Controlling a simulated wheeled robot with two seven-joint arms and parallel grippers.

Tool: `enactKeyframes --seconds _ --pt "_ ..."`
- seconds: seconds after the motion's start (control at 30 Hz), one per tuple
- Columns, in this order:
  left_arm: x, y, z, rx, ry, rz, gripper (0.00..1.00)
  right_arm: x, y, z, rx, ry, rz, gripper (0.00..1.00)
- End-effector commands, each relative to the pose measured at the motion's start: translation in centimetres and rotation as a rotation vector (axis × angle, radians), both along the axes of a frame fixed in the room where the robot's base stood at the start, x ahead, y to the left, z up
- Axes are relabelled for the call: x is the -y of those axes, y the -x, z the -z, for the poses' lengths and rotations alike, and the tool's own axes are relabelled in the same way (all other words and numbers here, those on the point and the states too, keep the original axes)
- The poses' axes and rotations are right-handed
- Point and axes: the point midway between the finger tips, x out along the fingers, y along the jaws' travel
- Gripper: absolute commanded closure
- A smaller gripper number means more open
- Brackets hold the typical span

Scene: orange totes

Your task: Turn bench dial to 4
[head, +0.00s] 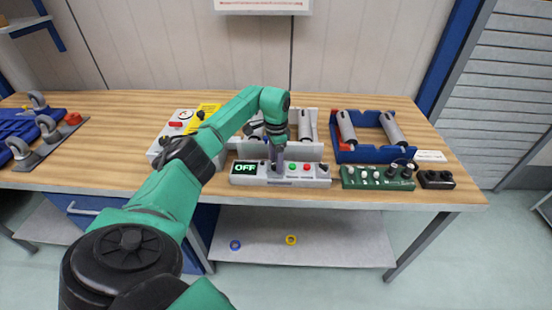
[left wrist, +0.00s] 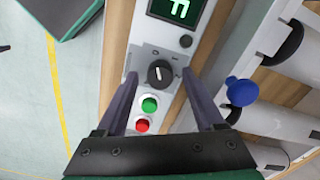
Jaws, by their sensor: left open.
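The control box (head: 310,182) sits at the front edge of the wooden bench, with a display (head: 243,169) reading OFF in green. Its round black dial (left wrist: 160,74) with a white pointer line shows in the left wrist view, between the partly seen display (left wrist: 180,9) and the green button (left wrist: 149,104) and red button (left wrist: 142,125). My left gripper (head: 277,168) reaches down over the box and hides the dial in the head view. In the left wrist view the open fingers (left wrist: 160,76) lie on either side of the dial, apparently clear of it. My right gripper is not in view.
A green box with knobs (head: 377,178) and a black box (head: 435,180) stand to the right. A blue tray with rollers (head: 372,156) is behind them. A device with a yellow plate (head: 203,115) stands left. A blue knob (left wrist: 241,92) lies near the right finger in the wrist view.

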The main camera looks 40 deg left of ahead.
Motion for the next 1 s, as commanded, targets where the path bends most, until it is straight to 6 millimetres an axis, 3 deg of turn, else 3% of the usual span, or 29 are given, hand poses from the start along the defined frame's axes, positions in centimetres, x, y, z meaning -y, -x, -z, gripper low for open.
enactKeyframes --seconds 0.13,0.17,0.33,0.67,1.0 --pt "0.01 -0.01 0.02 0.0 0.0 0.0 0.3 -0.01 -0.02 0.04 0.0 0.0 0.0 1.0" --pt "0.01 -0.02 0.01 0.0 0.0 0.001 0.34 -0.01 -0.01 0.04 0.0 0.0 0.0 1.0" --pt "0.02 -0.03 -0.02 0.0 0.0 0.001 0.99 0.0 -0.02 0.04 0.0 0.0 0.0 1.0" --pt "0.01 -0.05 -0.11 0.001 0.0 0.024 1.0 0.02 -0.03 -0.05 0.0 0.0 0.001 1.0" --pt "0.01 -0.08 -0.21 0.001 0.0 0.2 1.0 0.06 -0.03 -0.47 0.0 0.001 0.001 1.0"
